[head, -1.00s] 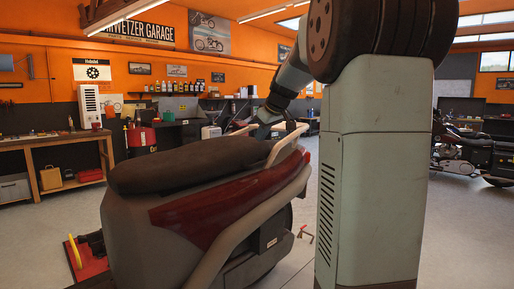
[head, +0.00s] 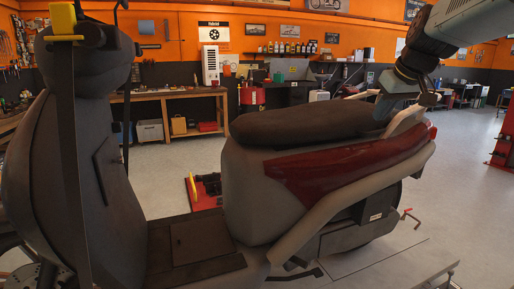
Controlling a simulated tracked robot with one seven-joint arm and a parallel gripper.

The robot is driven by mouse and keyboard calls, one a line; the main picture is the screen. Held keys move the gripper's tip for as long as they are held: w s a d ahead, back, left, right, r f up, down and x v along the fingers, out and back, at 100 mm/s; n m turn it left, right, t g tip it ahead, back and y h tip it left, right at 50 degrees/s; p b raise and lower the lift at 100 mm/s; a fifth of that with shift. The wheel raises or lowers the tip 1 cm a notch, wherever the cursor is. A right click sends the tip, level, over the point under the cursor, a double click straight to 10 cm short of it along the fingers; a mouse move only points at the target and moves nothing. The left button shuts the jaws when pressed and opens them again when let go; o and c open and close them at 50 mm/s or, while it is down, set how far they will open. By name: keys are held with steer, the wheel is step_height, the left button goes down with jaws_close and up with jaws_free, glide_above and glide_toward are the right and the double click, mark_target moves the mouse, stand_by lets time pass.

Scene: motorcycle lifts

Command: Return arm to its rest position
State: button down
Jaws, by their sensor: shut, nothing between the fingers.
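My arm reaches in from the upper right of the head view, over the tail of a scooter with a dark seat (head: 300,122) and a red side panel (head: 340,168). My gripper (head: 428,98) is at the arm's lower end, small and dark, beside the pale grab rail (head: 408,118) at the seat's rear. It looks shut and holds nothing that I can see. Whether it touches the rail I cannot tell. The arm's upper links are cut off by the picture's edge.
The scooter's dark front (head: 90,150) fills the left side. A wooden workbench (head: 180,95) and a white cabinet (head: 211,65) stand behind. A red stand (head: 498,150) is at the right edge. Grey floor (head: 465,175) is open on the right.

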steer(key=s+a+f+m, duration=0.1)
steer(key=s+a+f, duration=0.1)
steer(key=s+f, duration=0.2)
steer(key=s+a+f+m, duration=0.1)
steer(key=s+a+f, duration=0.2)
steer(key=s, duration=0.6)
steer(key=s+a+f+h, duration=0.1)
steer(key=s+a+f, duration=0.2)
steer(key=s+f, duration=0.2)
steer(key=shift+s+f+m+g, duration=0.3)
steer(key=shift+s+m+g, duration=0.1)
steer(key=shift+s, duration=0.55)
steer(key=shift+a, duration=0.1)
